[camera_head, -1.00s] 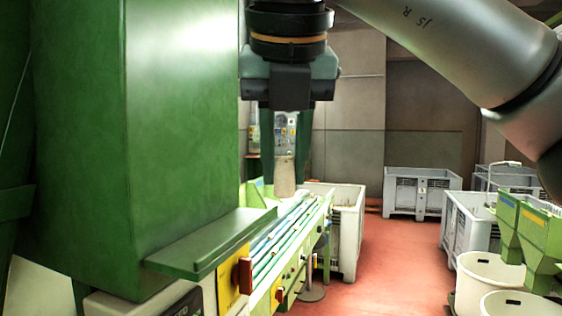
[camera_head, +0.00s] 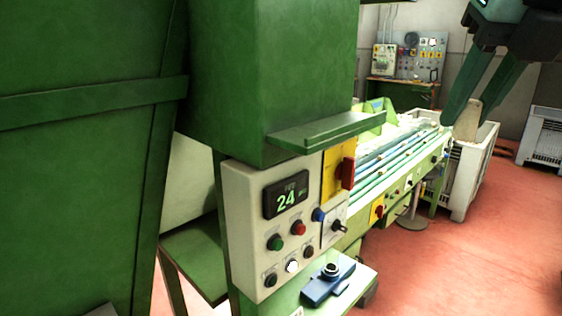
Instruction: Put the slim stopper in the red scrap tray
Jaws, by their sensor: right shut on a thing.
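My right gripper (camera_head: 468,110) is at the upper right, pointing down. It is shut on a pale cork stopper (camera_head: 467,122), which sits upright between its dark green fingertips. The stopper is held in the air, in front of the far end of the green conveyor and the grey bin behind it. I cannot tell from this view alone whether it is the slim one. No red scrap tray shows. My left gripper is not in view.
A large green machine (camera_head: 265,70) fills the left. Its control panel (camera_head: 280,225) shows 24. A blue device (camera_head: 328,282) lies on a low green shelf. A green conveyor (camera_head: 400,160) runs back to a grey bin (camera_head: 465,185). Red floor is open at the right.

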